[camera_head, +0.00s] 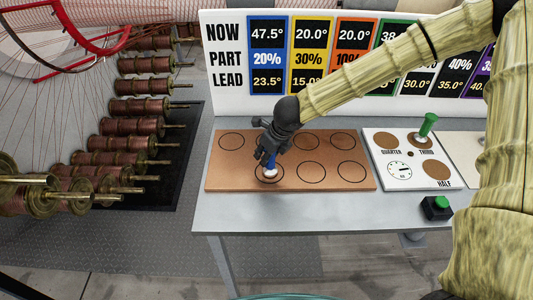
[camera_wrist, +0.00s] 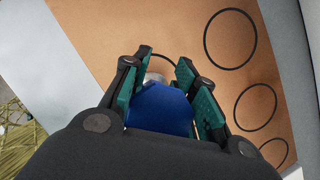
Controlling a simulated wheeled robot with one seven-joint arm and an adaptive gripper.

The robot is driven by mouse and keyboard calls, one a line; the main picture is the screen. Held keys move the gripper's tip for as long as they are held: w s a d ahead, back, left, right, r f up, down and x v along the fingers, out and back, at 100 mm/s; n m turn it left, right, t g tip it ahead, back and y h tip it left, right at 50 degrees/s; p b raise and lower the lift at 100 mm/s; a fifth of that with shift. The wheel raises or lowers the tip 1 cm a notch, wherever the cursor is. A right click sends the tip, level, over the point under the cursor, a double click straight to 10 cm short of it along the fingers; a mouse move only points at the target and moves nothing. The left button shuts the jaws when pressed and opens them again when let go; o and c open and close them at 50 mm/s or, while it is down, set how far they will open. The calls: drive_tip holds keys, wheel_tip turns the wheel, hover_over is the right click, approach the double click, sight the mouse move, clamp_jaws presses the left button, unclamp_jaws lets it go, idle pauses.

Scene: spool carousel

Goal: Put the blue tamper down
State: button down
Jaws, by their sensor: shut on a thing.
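My gripper (camera_head: 268,158) is shut on the blue tamper (camera_head: 272,161), over the brown board (camera_head: 223,177) with outlined circles. The tamper is roughly upright, with its pale lower end at a front-row circle, second from the left. I cannot tell whether it touches the board. In the wrist view my gripper (camera_wrist: 170,95) has its green pads on both sides of the tamper's blue handle (camera_wrist: 160,110). The handle hides most of the tamper's base and of the circle beneath it.
A white panel (camera_head: 372,165) with a dial and brown discs lies right of the board, with a green tamper (camera_head: 428,124) on it. A green button box (camera_head: 436,208) sits at the table's front edge. A sign (camera_head: 225,90) stands behind. A spool rack (camera_head: 130,145) is at left.

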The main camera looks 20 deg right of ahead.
drive_tip(key=shift+f, duration=0.1)
drive_tip(key=c, duration=1.1)
unclamp_jaws()
drive_tip(key=shift+s+d+r, duration=0.15)
drive_tip(key=shift+r, duration=0.5)
drive_tip(key=b+v, duration=0.1)
drive_tip(key=v, duration=0.8)
drive_tip(key=shift+s+r, duration=0.1)
drive_tip(key=shift+v, duration=0.8)
drive_tip(key=shift+s, duration=0.1)
